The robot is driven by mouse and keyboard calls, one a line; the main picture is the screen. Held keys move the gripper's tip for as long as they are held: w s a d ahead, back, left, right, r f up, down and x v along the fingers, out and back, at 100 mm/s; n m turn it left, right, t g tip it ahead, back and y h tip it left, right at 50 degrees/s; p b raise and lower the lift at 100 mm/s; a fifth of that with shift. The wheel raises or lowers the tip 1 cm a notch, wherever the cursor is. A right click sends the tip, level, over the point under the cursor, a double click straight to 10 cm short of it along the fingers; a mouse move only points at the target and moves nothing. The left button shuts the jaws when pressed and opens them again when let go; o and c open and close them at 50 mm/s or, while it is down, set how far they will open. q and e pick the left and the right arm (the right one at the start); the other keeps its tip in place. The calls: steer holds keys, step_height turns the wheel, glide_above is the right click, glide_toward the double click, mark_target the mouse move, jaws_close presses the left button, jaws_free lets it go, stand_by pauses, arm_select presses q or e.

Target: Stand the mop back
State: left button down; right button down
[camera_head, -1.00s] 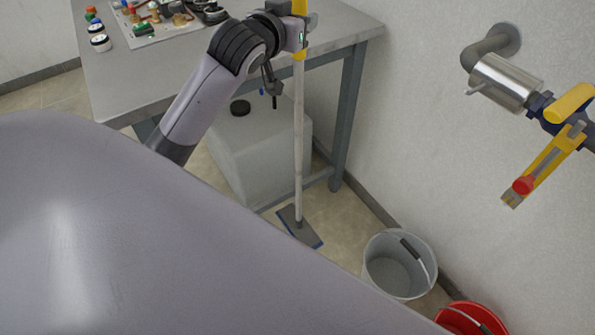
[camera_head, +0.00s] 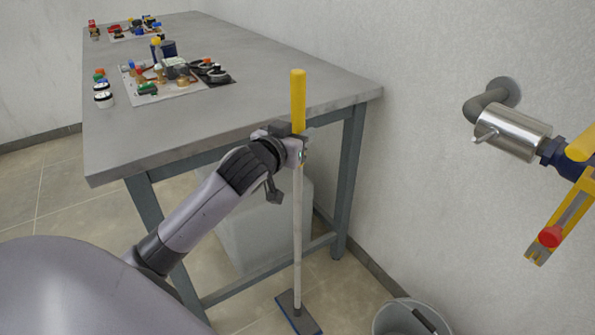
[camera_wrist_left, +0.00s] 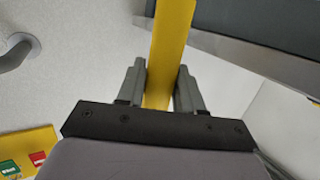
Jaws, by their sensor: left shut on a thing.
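The mop (camera_head: 297,225) stands nearly upright in front of the workbench's right end. It has a yellow grip on top, a pale pole and a flat grey head with blue edging near the floor. My left gripper (camera_head: 299,142) is shut on the mop at the lower part of the yellow grip. In the left wrist view the yellow grip (camera_wrist_left: 172,50) runs between the two fingers of my left gripper (camera_wrist_left: 160,85). I cannot tell whether the mop head touches the floor. My right gripper is not in view.
The workbench (camera_head: 240,75) holds trays of small parts. A pale container (camera_head: 265,230) stands under it, partly hidden by my arm. A grey bucket (camera_head: 385,318) is at the bottom edge, right of the mop. A pipe with a valve (camera_head: 515,132) juts from the right wall.

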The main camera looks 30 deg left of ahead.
arm_select(q)
steer(key=shift+f+b, duration=0.95)
steer(key=shift+f, duration=2.8)
steer(key=c, duration=0.7)
jaws_free()
steer(key=shift+f, duration=0.2)
steer(key=shift+c, duration=0.2)
steer(key=shift+s+r, duration=0.1)
steer(key=shift+r, duration=0.1)
steer(key=p+v, duration=0.1)
steer(key=v, duration=1.1)
steer(key=s+d+f+m+g+h, duration=0.1)
steer(key=s+d+f, duration=0.3)
steer(key=f, duration=0.4)
steer(key=s+d+f+m+g+h, duration=0.1)
steer(key=s+d+f+g+h, duration=0.1)
steer(key=s+d+f, duration=0.3)
steer(key=s+d+f+m+g+h, duration=0.1)
steer(key=s+d+f, duration=0.3)
steer(key=f, duration=0.6)
steer(key=shift+s+d+f+m+g+h, duration=0.2)
steer(key=shift+d+f+m+g+h, duration=0.3)
steer(key=shift+g, duration=0.3)
